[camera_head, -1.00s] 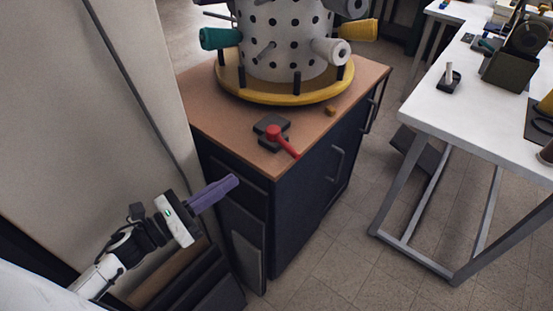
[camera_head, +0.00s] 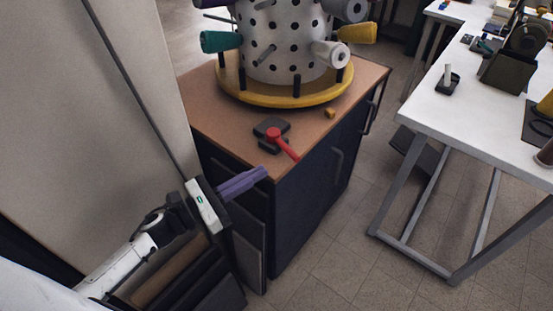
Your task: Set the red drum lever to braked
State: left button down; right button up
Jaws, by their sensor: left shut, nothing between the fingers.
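The red drum lever (camera_head: 284,145) sits on a dark base block (camera_head: 268,126) near the front corner of the wooden cabinet top (camera_head: 216,121). Its arm points toward the lower right, its end near the cabinet's edge. The white perforated drum (camera_head: 282,45) stands behind it on a yellow round base (camera_head: 290,96). My left gripper (camera_head: 264,173), with purple fingers, is shut and empty. In the picture it is just below and left of the lever, apart from it, by the cabinet's front edge. My right gripper is out of view.
Spools and coloured pegs stick out from the drum, including a green one (camera_head: 219,41). A small yellow-brown block (camera_head: 330,113) lies on the cabinet top right of the lever. A pale wall panel (camera_head: 90,120) stands left. A white table (camera_head: 490,115) stands right, past open floor.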

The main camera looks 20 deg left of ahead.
aim_at(278, 172)
pick_arm(q)
jog(key=p+x, duration=0.1)
jog(key=x, duration=0.5)
jog(key=shift+w+d, duration=0.1)
jog(key=shift+w, duration=0.15)
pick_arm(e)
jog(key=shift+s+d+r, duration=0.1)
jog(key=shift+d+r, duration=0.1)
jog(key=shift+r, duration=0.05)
pick_arm(q)
jog(key=shift+d+t, duration=0.15)
jog(key=shift+t, duration=0.15)
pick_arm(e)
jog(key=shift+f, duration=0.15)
